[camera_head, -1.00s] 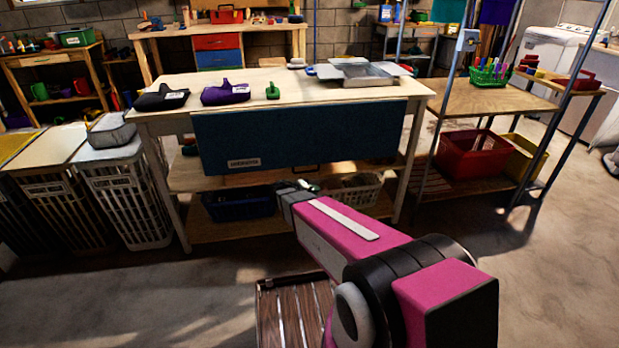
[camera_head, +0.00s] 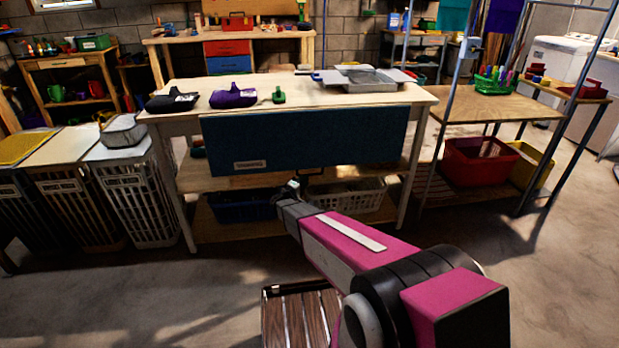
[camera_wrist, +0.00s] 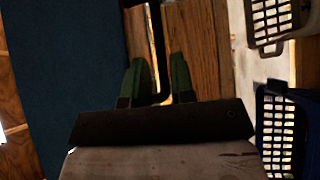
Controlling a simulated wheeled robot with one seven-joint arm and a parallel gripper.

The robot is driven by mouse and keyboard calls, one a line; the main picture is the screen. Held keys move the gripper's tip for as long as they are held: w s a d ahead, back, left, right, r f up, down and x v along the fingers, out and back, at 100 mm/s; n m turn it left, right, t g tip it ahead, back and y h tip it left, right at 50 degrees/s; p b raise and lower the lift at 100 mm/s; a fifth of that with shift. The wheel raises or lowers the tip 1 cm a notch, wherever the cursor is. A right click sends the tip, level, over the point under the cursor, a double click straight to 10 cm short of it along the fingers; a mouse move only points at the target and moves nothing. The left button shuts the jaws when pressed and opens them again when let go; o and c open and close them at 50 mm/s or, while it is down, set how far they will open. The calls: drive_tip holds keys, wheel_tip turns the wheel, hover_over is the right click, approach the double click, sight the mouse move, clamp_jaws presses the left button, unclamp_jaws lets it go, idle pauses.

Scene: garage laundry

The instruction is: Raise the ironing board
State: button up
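The ironing board looks to be the dark blue panel (camera_head: 305,140) hanging down flat along the front of the pale worktable (camera_head: 290,92), with a small label at its lower left. In the wrist view, a blue surface (camera_wrist: 65,85) fills the left side. In the wrist view, the two green fingers of my gripper (camera_wrist: 160,82) stand apart. A thin dark bar (camera_wrist: 157,50) runs down to the gap between them; contact with the fingers cannot be told.
A dark iron (camera_head: 172,100), a purple one (camera_head: 233,96), a green brush (camera_head: 278,95) and a metal tray (camera_head: 362,82) lie on the worktable. Below are a dark blue basket (camera_head: 240,208) and a white basket (camera_head: 345,195). White hampers (camera_head: 140,195) stand left.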

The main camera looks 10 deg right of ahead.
sight(310, 175)
drive_tip(key=shift+x, duration=2.3)
clamp_jaws()
drive_tip(key=shift+s, duration=0.1)
